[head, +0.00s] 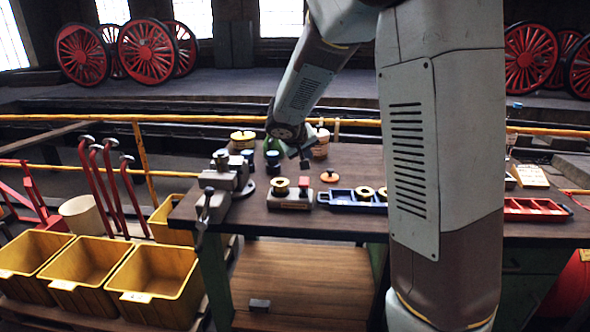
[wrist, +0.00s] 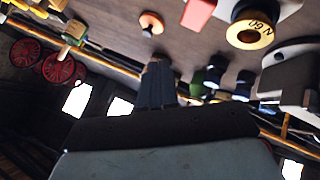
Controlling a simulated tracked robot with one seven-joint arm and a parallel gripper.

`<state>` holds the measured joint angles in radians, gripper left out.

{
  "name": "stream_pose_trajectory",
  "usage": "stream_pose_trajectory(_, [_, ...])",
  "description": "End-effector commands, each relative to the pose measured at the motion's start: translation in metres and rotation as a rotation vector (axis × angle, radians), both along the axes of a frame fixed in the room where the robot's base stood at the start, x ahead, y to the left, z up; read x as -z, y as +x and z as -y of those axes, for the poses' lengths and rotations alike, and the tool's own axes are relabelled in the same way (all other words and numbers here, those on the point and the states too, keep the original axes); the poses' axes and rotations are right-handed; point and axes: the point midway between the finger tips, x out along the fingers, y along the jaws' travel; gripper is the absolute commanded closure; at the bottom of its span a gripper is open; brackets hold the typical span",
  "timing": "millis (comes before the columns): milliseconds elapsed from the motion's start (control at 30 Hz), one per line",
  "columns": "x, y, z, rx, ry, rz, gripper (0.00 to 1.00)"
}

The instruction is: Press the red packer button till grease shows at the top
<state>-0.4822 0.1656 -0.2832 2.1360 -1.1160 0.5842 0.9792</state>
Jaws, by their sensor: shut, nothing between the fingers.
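The packer (head: 290,200) stands on the workbench, a low base with a brass-yellow ringed cup (head: 280,187) on its left and a red button (head: 304,183) on its right. In the wrist view the red button (wrist: 198,13) is cut by the top edge, beside the yellow ring (wrist: 250,34) with lettering and a dark centre. I cannot make out grease at its top. My gripper (head: 305,164) is shut and empty, above and slightly behind the red button, apart from it. Its closed fingers also show in the wrist view (wrist: 157,65).
A grey vise (head: 226,178) stands left of the packer. An orange-topped disc (head: 329,175) and a blue tray (head: 340,197) with yellow rings lie to the right. Jars and tins, including a yellow-topped tin (head: 243,140), stand behind. Yellow bins (head: 160,285) sit left of the bench.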

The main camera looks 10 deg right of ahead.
Motion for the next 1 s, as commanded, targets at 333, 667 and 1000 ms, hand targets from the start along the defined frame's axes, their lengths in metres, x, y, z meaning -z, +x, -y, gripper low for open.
stream_pose_trajectory(333, [-0.055,-0.097,0.046,0.101,0.141,-0.051,1.0])
stream_pose_trajectory(667, [-0.087,-0.202,0.059,0.119,0.293,-0.101,1.0])
stream_pose_trajectory(1000, [-0.1,-0.303,0.042,0.06,0.44,-0.118,1.0])
